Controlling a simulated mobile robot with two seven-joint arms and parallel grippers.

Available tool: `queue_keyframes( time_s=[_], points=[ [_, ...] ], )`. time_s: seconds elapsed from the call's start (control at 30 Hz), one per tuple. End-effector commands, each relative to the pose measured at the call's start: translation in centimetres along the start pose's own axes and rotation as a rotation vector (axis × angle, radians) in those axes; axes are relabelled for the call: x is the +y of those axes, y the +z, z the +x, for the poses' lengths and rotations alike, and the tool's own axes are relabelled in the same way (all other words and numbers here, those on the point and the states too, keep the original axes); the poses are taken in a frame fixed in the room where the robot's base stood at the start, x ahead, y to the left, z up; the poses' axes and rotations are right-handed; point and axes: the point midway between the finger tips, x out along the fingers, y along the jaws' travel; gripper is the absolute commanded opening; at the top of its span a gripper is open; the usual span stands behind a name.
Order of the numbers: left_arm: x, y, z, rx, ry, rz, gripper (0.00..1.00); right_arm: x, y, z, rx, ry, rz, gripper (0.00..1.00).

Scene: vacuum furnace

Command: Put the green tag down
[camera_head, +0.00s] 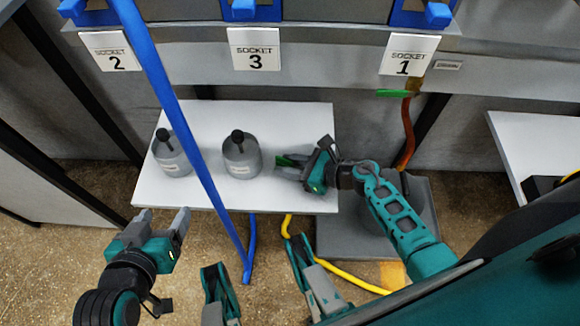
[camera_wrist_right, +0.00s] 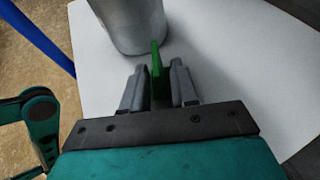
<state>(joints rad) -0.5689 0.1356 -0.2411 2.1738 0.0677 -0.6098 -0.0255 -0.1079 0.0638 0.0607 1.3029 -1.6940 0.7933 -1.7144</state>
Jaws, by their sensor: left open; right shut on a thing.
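The green tag (camera_wrist_right: 157,68) stands on edge between the fingers of my right gripper (camera_wrist_right: 158,88), which is shut on it. In the head view the tag (camera_head: 284,160) shows as a small green piece at the fingertips of my right gripper (camera_head: 282,168), over the right part of the white table (camera_head: 300,120). I cannot tell whether the tag touches the table top. My left gripper (camera_head: 165,217) is open and empty, in front of the table's left front edge.
Two grey canisters with black knobs, one left (camera_head: 172,155) and one in the middle (camera_head: 241,157), stand on the table. Socket signs 2 (camera_head: 110,52), 3 (camera_head: 254,49) and 1 (camera_head: 409,55) hang behind. Another green piece (camera_head: 393,93) is below socket 1.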

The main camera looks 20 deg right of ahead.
Motion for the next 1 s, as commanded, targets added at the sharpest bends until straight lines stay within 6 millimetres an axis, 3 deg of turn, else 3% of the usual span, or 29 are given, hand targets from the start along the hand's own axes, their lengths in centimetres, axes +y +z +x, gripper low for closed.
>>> queue_keyframes(
  time_s=[0.3, 0.33, 0.6, 0.93, 1.0],
  points=[
    [-0.1, -0.5, 0.0, 0.009, -0.001, 0.002, 0.69, 0.0, -0.2, 0.1, 0.0, 0.0, 0.002, 0.0],
    [-0.1, -0.5, 0.0, 0.009, -0.001, 0.002, 0.69, 0.0, -0.2, 0.1, -0.001, 0.0, 0.001, 0.29],
    [-0.1, -0.3, 0.1, 0.007, -0.003, 0.001, 0.69, 0.0, -0.1, 0.1, -0.001, 0.0, 0.0, 0.54],
    [-0.2, -0.1, 0.0, 0.003, -0.004, 0.0, 0.69, 0.0, 0.2, -0.1, -0.001, 0.0, -0.001, 0.54],
    [-0.1, -0.4, -0.2, 0.001, -0.004, -0.001, 0.69, 0.0, 0.2, -1.2, 0.002, -0.001, -0.001, 0.54]
  ],
)
